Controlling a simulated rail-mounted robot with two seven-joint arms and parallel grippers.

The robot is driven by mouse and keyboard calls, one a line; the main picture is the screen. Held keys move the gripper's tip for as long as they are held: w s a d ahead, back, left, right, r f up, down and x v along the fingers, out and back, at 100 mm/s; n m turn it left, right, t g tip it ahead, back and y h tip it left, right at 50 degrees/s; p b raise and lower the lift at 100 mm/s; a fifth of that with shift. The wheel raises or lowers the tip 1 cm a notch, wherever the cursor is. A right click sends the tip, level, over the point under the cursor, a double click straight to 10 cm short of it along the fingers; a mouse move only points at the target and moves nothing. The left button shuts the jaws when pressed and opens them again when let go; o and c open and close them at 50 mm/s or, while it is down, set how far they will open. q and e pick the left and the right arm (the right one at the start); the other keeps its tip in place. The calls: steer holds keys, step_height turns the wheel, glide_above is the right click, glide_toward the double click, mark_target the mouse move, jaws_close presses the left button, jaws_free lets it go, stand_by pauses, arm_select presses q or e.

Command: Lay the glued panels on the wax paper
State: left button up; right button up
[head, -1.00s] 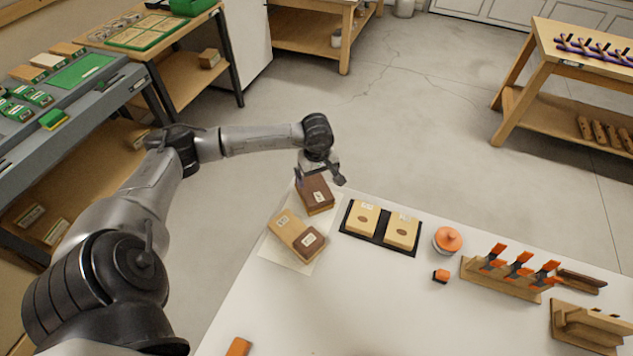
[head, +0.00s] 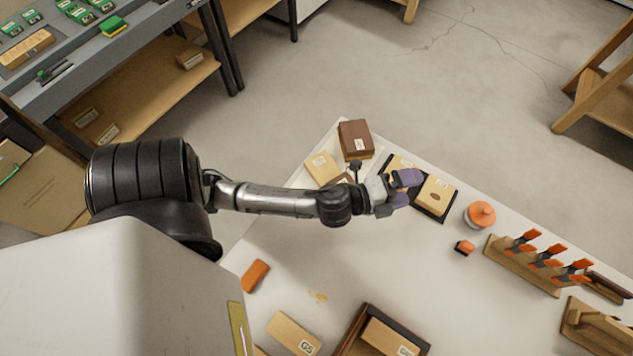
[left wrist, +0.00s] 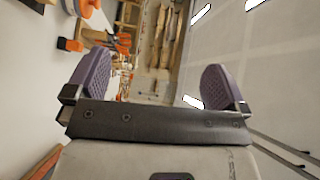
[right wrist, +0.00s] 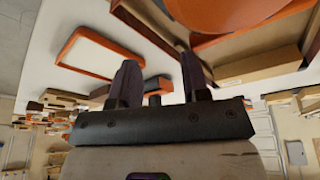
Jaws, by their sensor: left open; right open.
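Two light wood panels lie side by side on a black mat (head: 432,213). The right panel (head: 437,194) is clear to see; the left panel (head: 399,164) is partly hidden by my left gripper (head: 408,190). That gripper is open and empty, above the mat; its purple fingers also show in the left wrist view (left wrist: 157,88). Beside the mat, a dark brown block (head: 355,138) and a light labelled panel (head: 322,168) lie on the wax paper (head: 372,166), which is mostly hidden. A second dark piece (head: 343,180) is partly behind my arm. My right gripper (right wrist: 158,78) is open and empty.
Right of the mat stand an orange-lidded pot (head: 480,214), a small orange item (head: 464,247) and a rack of orange clamps (head: 525,265). An orange block (head: 255,275) and a wooden box (head: 362,335) are nearer. The table's middle is largely clear.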

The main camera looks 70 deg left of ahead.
steer(key=shift+d, duration=0.1)
arm_select(q)
steer(key=s+d+f+n+g, duration=0.1)
steer(key=s+f+n+g, duration=0.3)
steer(key=s, duration=0.3)
steer(key=s+d+f+n+g, duration=0.1)
steer(key=s+f+n+g, duration=0.3)
steer(key=s+n+g, duration=0.1)
steer(key=s+d+f+n+g+y, duration=0.1)
steer(key=s+f+n+g, duration=0.3)
steer(key=s+n, duration=0.3)
steer(key=shift+s+f+g, duration=0.15)
steer(key=shift+s+g, duration=0.55)
steer(key=shift+s, duration=0.55)
steer(key=shift+r, duration=0.25)
arm_select(e)
steer(key=shift+r, duration=0.2)
arm_select(q)
step_height(320, 180, up, 32)
steer(key=p, duration=3.2)
arm_select(e)
step_height(320, 180, up, 32)
